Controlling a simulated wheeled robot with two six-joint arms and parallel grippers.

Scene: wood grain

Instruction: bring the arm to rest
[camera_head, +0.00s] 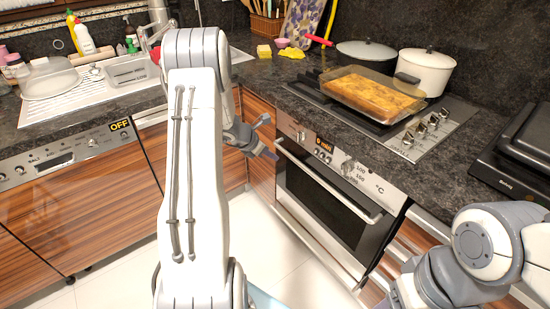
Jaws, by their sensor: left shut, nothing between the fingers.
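My left gripper (268,138) is at the far end of my left arm, which rises through the middle left of the head view. It is shut and empty, in the air in front of the wood-fronted corner cabinet, left of the oven. It appears apart from the cabinet fronts. My right arm shows at the lower right, bent low near the counter's front edge. Its gripper fingers are out of the frame.
A glass dish of baked food (372,95) sits on the stove, with a white pot (427,72) and a dark pot (366,54) behind. The oven (330,190) is closed. The white floor (285,265) is clear.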

